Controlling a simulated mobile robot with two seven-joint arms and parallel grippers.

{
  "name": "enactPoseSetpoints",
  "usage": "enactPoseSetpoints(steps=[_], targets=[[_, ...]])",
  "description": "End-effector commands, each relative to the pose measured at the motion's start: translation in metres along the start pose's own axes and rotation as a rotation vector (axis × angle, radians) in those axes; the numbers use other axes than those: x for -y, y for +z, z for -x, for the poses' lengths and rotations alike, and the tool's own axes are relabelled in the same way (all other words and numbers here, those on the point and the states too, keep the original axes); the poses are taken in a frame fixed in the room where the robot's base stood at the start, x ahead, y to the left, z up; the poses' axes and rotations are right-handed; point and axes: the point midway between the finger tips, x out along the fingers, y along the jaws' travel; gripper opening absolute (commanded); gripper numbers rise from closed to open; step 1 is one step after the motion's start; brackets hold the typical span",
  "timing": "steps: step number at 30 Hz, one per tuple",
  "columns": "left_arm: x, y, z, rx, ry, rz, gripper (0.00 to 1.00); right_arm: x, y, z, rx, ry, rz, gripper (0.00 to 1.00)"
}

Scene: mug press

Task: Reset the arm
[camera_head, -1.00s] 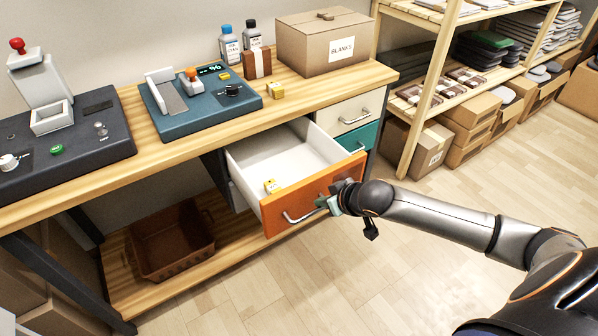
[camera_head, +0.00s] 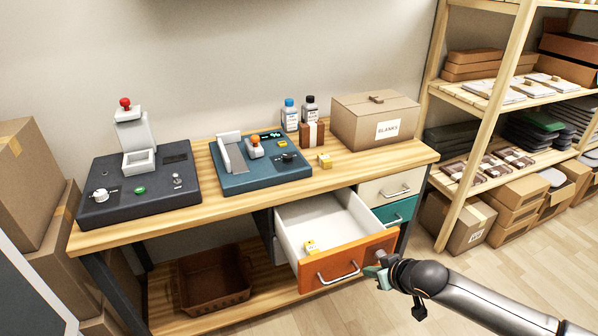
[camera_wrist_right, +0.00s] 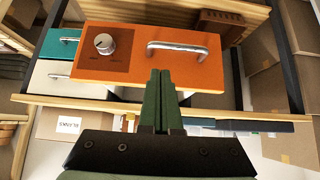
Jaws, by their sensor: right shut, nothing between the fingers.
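My right gripper (camera_head: 372,272) is shut and empty, just in front of the right part of the orange drawer front (camera_head: 345,262). In the right wrist view its green fingers (camera_wrist_right: 160,95) are pressed together, below and left of the drawer's silver handle (camera_wrist_right: 178,48) in the picture, not around it. The drawer (camera_head: 322,222) is pulled open, with a small yellow-and-white block (camera_head: 311,246) inside. My left gripper does not show in either view.
The workbench (camera_head: 215,205) carries a dark press (camera_head: 140,190), a blue device (camera_head: 262,176), two bottles and a BLANKS box (camera_head: 372,125). A brown bin (camera_head: 212,285) sits on the lower shelf. A wooden rack (camera_head: 475,120) stands at the right. Floor is clear at the lower right.

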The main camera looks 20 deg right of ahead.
Motion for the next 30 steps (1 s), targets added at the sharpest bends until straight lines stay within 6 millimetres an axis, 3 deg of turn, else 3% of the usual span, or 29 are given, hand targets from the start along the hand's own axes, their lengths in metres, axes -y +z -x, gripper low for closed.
enactPoseSetpoints(steps=[5,12,16,24,30], targets=[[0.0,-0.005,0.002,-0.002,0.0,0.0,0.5,0.02,0.013,-0.002,-0.001,-0.037,0.007,0.0],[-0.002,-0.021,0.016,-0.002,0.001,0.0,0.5,0.114,0.081,0.013,-0.047,-0.176,0.026,0.0],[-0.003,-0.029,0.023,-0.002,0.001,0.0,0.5,0.149,0.118,0.036,-0.078,-0.186,0.021,0.0],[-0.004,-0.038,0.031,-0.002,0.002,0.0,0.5,0.17,0.168,0.073,-0.085,-0.121,0.026,0.0],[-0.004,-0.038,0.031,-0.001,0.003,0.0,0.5,0.171,0.175,0.077,-0.085,-0.107,0.035,0.0]])
